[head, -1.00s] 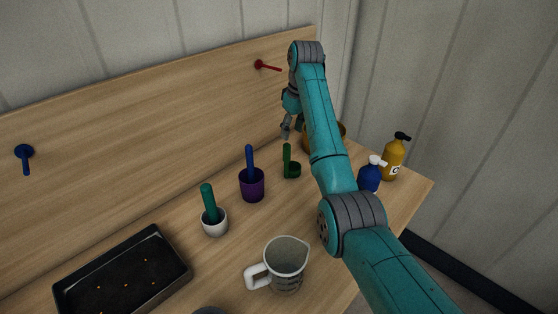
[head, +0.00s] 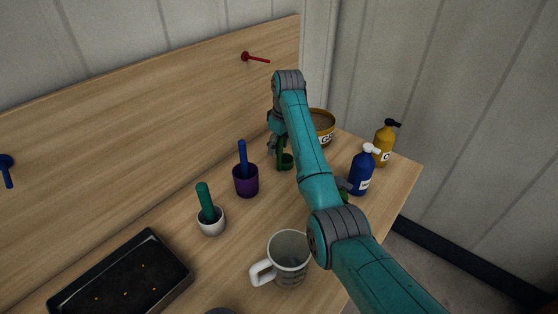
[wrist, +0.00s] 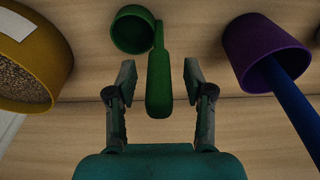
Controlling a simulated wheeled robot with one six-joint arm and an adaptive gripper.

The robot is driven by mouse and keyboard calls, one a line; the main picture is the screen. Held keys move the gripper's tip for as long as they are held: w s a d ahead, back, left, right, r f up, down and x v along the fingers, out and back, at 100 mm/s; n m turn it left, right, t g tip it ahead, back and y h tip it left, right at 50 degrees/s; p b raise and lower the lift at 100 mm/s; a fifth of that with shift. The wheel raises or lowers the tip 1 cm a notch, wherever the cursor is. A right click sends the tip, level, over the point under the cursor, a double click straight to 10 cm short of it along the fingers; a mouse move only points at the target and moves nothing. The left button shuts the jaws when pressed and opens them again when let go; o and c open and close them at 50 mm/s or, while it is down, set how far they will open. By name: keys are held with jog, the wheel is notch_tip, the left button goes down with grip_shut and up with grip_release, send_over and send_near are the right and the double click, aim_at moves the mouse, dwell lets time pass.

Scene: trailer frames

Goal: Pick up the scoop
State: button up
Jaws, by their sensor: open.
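The scoop is green, with a round cup and a straight handle. In the wrist view the scoop (wrist: 159,75) has its cup at the upper left, and its handle end lies between my open fingers. My gripper (wrist: 157,78) has a finger on each side of the handle, with a gap on both sides. In the head view the scoop (head: 286,161) stands on the table with its handle up, partly hidden by my gripper (head: 277,147), which is around the handle's upper part.
A purple cup (head: 246,181) with a blue-handled tool stands left of the scoop. A yellow tub (head: 323,128) stands behind right. A white cup (head: 211,224), a measuring jug (head: 289,262), a black tray (head: 120,285), a blue bottle (head: 361,173) and a yellow bottle (head: 383,146) are around.

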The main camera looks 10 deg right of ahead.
jog(key=shift+f, duration=0.35)
grip_shut()
jog(key=shift+r, duration=0.15)
